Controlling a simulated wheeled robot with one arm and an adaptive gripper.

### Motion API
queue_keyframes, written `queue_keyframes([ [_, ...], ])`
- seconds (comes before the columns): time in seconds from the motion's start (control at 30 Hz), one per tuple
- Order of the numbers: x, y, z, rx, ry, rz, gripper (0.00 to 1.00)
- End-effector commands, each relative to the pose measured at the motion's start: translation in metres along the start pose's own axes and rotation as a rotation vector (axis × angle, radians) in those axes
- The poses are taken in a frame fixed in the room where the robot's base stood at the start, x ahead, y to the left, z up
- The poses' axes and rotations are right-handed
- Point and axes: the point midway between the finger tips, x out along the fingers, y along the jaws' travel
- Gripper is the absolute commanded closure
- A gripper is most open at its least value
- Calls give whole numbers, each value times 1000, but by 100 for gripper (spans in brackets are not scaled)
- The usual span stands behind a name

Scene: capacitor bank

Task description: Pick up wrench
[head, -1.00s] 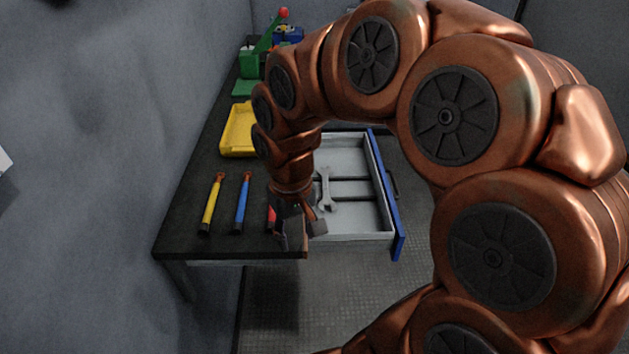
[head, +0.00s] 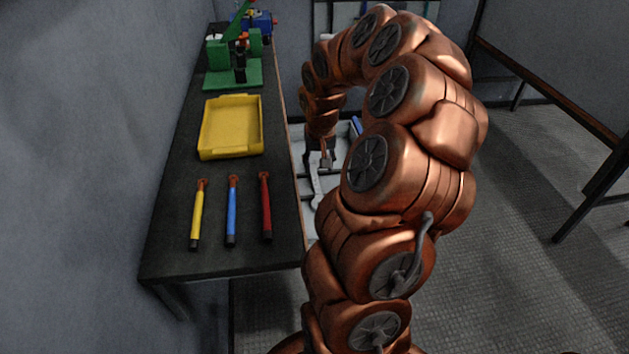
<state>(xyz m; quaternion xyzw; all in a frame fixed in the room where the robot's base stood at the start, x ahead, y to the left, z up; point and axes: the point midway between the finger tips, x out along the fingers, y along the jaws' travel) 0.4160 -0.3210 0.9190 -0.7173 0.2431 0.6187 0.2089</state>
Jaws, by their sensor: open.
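The grey wrench (head: 315,184) lies in the open drawer (head: 309,222) at the right side of the workbench. Its lower part shows in the head view; its upper end is close to or behind my gripper. My gripper (head: 326,164) is open and points down over the drawer, at the wrench's upper end. I cannot tell whether the fingers touch the wrench. My arm hides the right part of the drawer.
Yellow (head: 197,214), blue (head: 232,212) and red (head: 266,207) handled tools lie on the dark workbench (head: 170,262). A yellow tray (head: 231,127) and a green device (head: 233,72) stand farther back. Open floor (head: 520,220) lies to the right, with another table (head: 545,92) beyond.

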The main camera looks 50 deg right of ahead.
Motion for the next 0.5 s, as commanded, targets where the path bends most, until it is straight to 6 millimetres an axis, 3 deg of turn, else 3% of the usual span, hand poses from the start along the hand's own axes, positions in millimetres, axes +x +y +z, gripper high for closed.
queue_keyframes([
  [0.27, 13, -1, 0, 0, 0, 0, 52],
  [0.5, 37, -4, 0, 1, -3, -1, 52],
])
